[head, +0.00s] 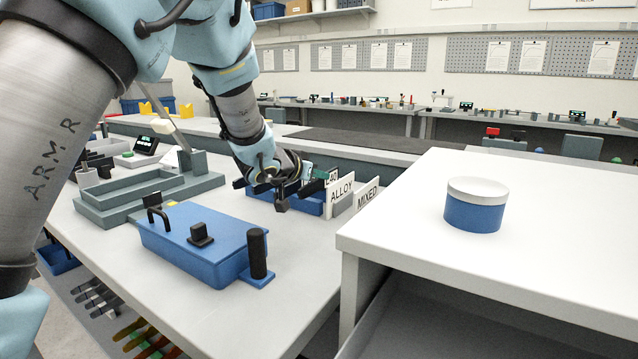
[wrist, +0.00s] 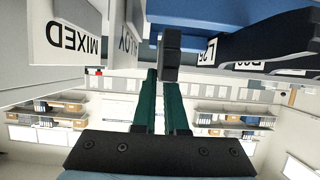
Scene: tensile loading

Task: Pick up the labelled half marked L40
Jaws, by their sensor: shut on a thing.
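My gripper (head: 303,186) is low over the small blue tray (head: 262,192) at the table's far right side. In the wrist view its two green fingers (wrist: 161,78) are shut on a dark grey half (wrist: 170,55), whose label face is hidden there. In the head view a white label ending in "40" (head: 333,175) shows right by the fingers, partly covered. Another dark half (wrist: 265,45), labelled L25, lies beside the held one in the wrist view, apart from the fingers. I cannot tell whether the held half still touches the tray.
White ALLOY (head: 341,194) and MIXED (head: 367,195) signs stand close to the right of the tray. A blue box with black handles (head: 205,240) is nearer on the table. A grey tray (head: 130,195) stands at left. A raised white cabinet with a blue tub (head: 473,213) is at right.

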